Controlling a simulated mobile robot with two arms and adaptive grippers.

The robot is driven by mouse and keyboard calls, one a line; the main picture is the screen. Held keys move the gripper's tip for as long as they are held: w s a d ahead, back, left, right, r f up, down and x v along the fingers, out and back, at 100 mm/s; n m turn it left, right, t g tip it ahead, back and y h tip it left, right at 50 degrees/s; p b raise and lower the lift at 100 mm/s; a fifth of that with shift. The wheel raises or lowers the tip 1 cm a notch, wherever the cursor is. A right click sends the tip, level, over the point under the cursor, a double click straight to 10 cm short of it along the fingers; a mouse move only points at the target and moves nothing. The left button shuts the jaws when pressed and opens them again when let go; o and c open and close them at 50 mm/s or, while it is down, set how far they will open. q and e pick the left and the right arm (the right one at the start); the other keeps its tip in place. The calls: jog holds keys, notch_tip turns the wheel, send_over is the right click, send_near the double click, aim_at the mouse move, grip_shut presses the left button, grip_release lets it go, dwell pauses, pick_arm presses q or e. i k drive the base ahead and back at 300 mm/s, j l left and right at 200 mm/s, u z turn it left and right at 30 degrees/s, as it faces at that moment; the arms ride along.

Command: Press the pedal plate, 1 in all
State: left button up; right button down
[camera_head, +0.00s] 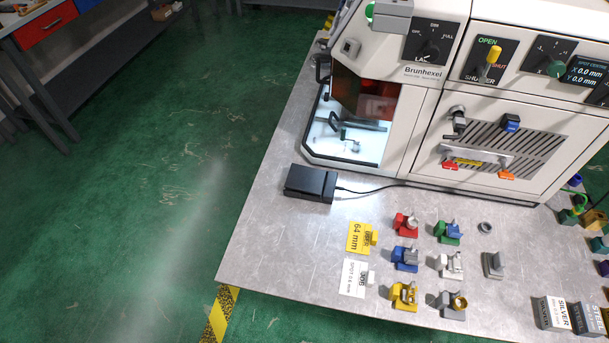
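The pedal plate appears to be the black box-like unit (311,183) lying on the grey table top, near the table's left edge and in front of the machine. A black cable runs from its right side along the foot of the machine. Its upper face looks dark and flat; I cannot tell whether it is pressed. Neither of my grippers shows in the head view, and nothing touches the pedal.
The white Brunhexel machine (425,110) stands behind the pedal, with a lit chamber. A yellow card (355,237), a white card (353,279) and several coloured fixtures (405,258) lie to the right. The table surface (275,235) around the pedal's front is clear.

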aim_at(299, 178)
jog(key=k+j, duration=0.1)
jog(key=j, duration=0.9)
jog(key=k+j, duration=0.1)
jog(key=j, duration=0.95)
